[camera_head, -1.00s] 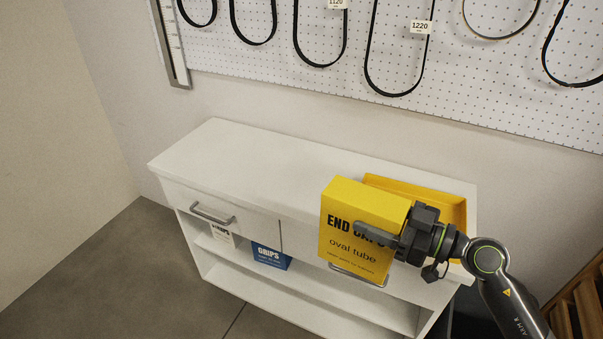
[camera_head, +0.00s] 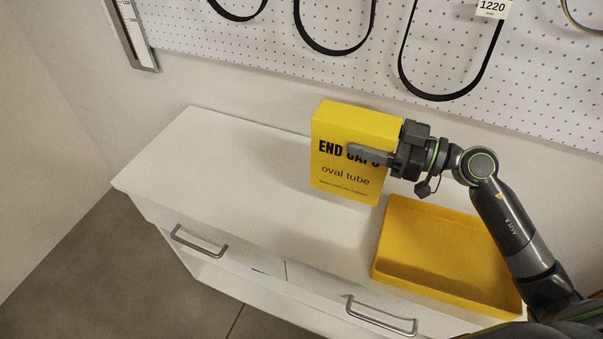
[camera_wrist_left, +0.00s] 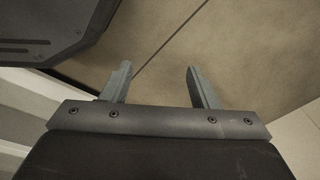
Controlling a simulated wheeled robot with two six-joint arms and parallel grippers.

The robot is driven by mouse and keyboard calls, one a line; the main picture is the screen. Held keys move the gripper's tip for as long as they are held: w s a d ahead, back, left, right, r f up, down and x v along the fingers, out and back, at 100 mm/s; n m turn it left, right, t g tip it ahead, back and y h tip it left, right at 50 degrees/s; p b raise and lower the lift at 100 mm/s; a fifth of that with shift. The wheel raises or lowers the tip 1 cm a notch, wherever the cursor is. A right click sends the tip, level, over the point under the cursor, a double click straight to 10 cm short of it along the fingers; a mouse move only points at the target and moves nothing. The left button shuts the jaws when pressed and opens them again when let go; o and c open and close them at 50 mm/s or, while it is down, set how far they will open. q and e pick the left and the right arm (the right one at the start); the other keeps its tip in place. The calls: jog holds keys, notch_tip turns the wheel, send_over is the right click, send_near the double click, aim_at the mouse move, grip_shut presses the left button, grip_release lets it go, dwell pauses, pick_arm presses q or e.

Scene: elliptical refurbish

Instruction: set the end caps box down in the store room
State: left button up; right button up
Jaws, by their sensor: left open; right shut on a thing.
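The yellow end caps box (camera_head: 345,178) is upright in the head view, with "END CAPS oval tube" on its front. My right gripper (camera_head: 375,155) is shut on it from the right side, one finger across the lettering. The box is over the white cabinet top (camera_head: 230,165), left of the yellow tray; I cannot tell whether its base touches the top. My left gripper (camera_wrist_left: 160,85) is open and empty in the left wrist view, above the floor; it is not in the head view.
An empty yellow tray (camera_head: 440,255) lies on the right part of the cabinet top. The left part of the top is bare. Drawer handles (camera_head: 200,243) stick out in front. A pegboard (camera_head: 370,60) with hanging belts is on the wall behind.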

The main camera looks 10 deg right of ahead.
aim_at(361, 173)
jog(key=shift+f, duration=0.1)
jog(key=f, duration=0.3)
jog(key=f+b, duration=0.1)
jog(key=f, duration=0.1)
jog(key=shift+s+f, duration=0.3)
notch_tip(361, 173, down, 4)
jog(key=shift+r, duration=0.25)
jog(key=shift+f, duration=0.15)
jog(key=o, duration=1.6)
pick_arm(q)
jog(key=s, duration=0.1)
jog(key=s+f, duration=0.1)
jog(key=shift+s+f, duration=0.2)
jog(key=shift+s, duration=0.15)
pick_arm(e)
jog(key=shift+o, duration=0.2)
